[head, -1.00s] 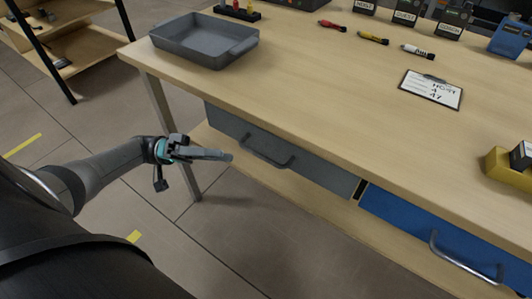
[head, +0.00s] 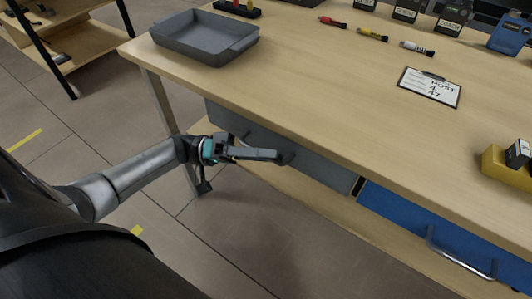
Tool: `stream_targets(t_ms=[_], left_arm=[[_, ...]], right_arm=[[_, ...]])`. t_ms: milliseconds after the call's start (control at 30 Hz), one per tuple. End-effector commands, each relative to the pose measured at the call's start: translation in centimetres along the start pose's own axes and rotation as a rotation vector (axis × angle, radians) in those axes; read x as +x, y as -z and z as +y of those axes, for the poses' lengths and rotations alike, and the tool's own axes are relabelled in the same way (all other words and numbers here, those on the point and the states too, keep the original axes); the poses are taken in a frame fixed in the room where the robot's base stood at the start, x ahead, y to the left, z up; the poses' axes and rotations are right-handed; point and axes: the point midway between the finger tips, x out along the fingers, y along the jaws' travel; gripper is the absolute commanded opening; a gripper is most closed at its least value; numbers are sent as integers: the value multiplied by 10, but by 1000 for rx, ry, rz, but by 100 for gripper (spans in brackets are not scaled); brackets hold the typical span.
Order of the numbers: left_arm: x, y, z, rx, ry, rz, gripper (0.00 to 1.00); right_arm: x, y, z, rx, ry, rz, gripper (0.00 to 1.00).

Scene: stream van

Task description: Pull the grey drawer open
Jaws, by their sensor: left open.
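The grey drawer (head: 315,172) sits under the left part of the wooden table top, and its front looks flush with the table's frame. My left gripper (head: 272,155) is open, in front of the grey drawer at the handle. I cannot tell whether the handle is between the fingers. My right gripper is not in view.
A blue drawer (head: 405,222) with a metal bar handle is to the right of the grey one. On the table top (head: 310,75) are a grey tray (head: 203,50), a clipboard (head: 430,87), markers and a yellow holder (head: 505,168). The floor in front is clear.

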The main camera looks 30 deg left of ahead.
Motion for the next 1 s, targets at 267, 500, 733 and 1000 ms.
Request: stream_targets(t_ms=[267,500,733,1000], left_arm=[[0,0,0,-1,0,0,31],[0,0,0,-1,0,-1,4],[0,0,0,-1,0,-1,0],[0,0,0,0,0,-1,0]], right_arm=[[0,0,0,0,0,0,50],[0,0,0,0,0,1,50],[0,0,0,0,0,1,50],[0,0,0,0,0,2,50]])
